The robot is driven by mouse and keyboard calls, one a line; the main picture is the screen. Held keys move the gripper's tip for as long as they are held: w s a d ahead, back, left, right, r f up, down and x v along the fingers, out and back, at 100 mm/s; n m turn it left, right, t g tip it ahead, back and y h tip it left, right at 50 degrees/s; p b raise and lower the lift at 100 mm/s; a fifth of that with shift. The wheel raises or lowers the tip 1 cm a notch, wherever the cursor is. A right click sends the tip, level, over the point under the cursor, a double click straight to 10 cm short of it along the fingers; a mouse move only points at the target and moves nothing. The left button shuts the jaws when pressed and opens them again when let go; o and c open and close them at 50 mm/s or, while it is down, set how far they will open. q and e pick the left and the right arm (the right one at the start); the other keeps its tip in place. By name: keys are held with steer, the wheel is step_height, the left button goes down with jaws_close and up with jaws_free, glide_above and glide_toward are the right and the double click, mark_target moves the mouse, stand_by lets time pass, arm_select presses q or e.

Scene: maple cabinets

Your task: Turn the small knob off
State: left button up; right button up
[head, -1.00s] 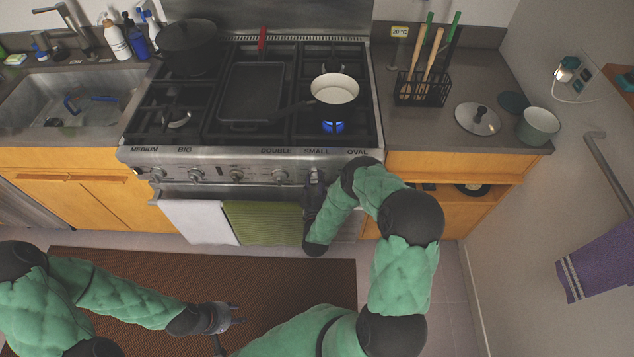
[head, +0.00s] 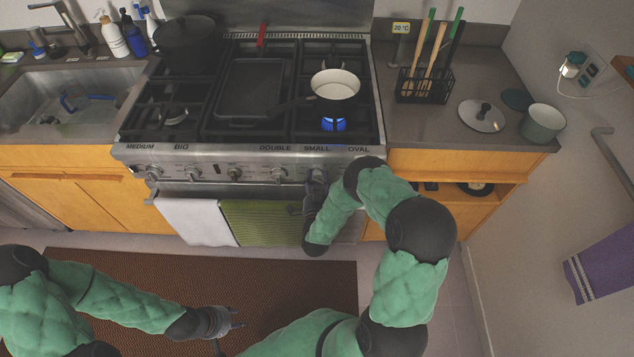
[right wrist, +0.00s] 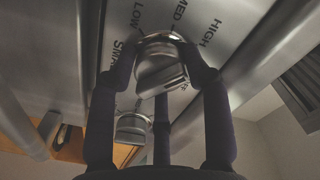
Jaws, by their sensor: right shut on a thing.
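The small knob (right wrist: 160,66) shows in the right wrist view as a metal dial between my right gripper's fingers, under the LOW, MED and HIGH marks. My right gripper (right wrist: 160,85) is shut on it. In the head view my right gripper (head: 316,180) is at the stove front under the SMALL label and hides the knob. A blue flame (head: 333,124) burns at the front right burner, just in front of a white pan (head: 335,85). My left gripper (head: 238,322) is empty, low over the brown mat, with its fingers apart.
Other knobs (head: 234,173) line the stove front. Another knob (right wrist: 132,127) is close beside my gripper in the wrist view. White and green towels (head: 258,222) hang on the oven handle. A utensil rack (head: 423,88), lid and pot stand on the right counter.

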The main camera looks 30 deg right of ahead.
steer(key=m+b, duration=0.2)
steer(key=m, duration=0.3)
steer(key=shift+a+f+m, duration=0.1)
steer(key=shift+f+m, duration=0.05)
steer(key=shift+m, duration=0.15)
steer(key=m+b, duration=0.1)
steer(key=m, duration=0.3)
steer(key=shift+m+b, duration=0.3)
steer(key=o, duration=1.1)
steer(key=shift+w, duration=0.1)
steer(key=shift+o, duration=0.2)
steer(key=v, duration=1.2)
